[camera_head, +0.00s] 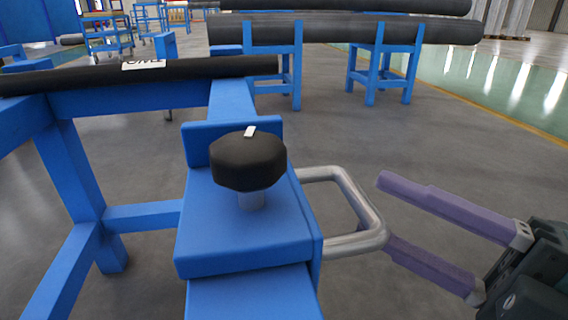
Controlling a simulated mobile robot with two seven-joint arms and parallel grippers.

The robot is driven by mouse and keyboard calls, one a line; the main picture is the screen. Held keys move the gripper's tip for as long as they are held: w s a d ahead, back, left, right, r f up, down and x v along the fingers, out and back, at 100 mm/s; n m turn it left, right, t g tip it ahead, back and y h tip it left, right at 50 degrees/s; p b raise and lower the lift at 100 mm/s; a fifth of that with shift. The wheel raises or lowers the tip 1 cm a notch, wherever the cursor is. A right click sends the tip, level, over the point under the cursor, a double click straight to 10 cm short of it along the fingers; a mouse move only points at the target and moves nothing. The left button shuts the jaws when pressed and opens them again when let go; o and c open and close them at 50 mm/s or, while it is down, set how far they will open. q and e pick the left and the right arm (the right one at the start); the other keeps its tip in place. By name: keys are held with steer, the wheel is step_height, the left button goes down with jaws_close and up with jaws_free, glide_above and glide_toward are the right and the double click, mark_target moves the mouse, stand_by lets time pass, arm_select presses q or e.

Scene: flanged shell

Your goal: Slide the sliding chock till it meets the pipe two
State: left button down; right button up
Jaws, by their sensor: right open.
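The sliding chock (240,225) is a blue block with an upright plate at its far end. It sits on a blue rail and carries a black knob (248,162) and a bent metal handle (368,208) on its right side. A black pipe (190,70) with a white label, apparently pipe two, lies across the blue frame beyond it. Bare rail shows between the plate and the pipe. My right gripper (385,212) has purple fingers spread apart, with their tips close to the handle's outer bar. The lower fingertip is near the handle's corner; contact is unclear. My left gripper is out of view.
The blue frame (75,170) has legs and a crossbar at the left. More dark pipes (350,30) rest on blue stands (385,65) at the back. Grey floor (440,130) is open to the right of the handle.

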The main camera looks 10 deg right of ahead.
mark_target(348, 191)
steer(key=b+x, duration=0.1)
steer(key=x, duration=0.6)
steer(key=shift+d, duration=0.1)
steer(key=shift+c, duration=0.3)
jaws_close()
steer(key=shift+r, duration=0.15)
